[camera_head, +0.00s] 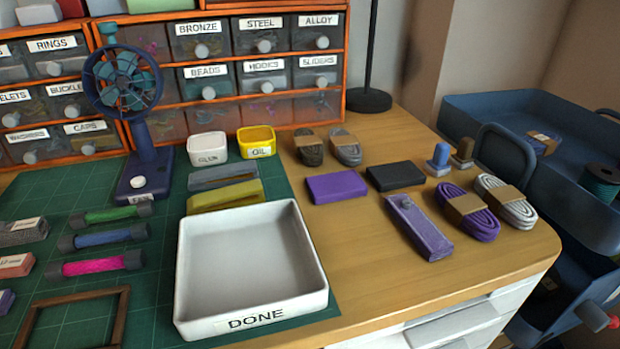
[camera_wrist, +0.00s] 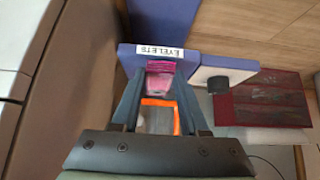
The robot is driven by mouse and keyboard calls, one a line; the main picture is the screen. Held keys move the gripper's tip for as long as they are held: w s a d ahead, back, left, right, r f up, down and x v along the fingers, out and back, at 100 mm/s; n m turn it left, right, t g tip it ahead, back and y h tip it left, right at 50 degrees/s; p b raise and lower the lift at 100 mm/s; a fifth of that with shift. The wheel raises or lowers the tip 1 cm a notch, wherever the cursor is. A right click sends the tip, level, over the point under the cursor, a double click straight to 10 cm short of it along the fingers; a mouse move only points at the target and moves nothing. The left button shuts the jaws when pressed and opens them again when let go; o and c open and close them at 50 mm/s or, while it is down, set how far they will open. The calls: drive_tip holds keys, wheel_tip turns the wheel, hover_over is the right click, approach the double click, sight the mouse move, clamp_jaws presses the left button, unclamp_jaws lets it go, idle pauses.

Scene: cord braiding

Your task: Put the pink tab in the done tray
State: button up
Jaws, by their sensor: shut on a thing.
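The done tray (camera_head: 250,318) is a white, square, open tray with a DONE label on its front wall. It stands empty on the green mat in the head view. In the wrist view my gripper (camera_wrist: 160,82) is shut on a small pink piece (camera_wrist: 161,69), which looks like the pink tab. The piece shows at the fingertips, in front of a blue surface labelled EYELETS (camera_wrist: 160,50). I cannot tell whether it touches that surface. An orange shape (camera_wrist: 160,103) shows between the fingers. My gripper is not in the head view.
A blue fan (camera_head: 148,170) and white and yellow cups (camera_head: 257,143) stand behind the tray. Labelled drawers (camera_head: 265,75) line the back. Purple blocks and cord bundles (camera_head: 470,213) lie to the right. The wood just right of the tray is clear.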

drive_tip(key=s+r+p, duration=0.2)
drive_tip(key=s, duration=0.1)
drive_tip(key=s+r+p, duration=0.1)
drive_tip(key=p, duration=0.1)
drive_tip(key=shift+s+d, duration=0.25)
idle(0.3)
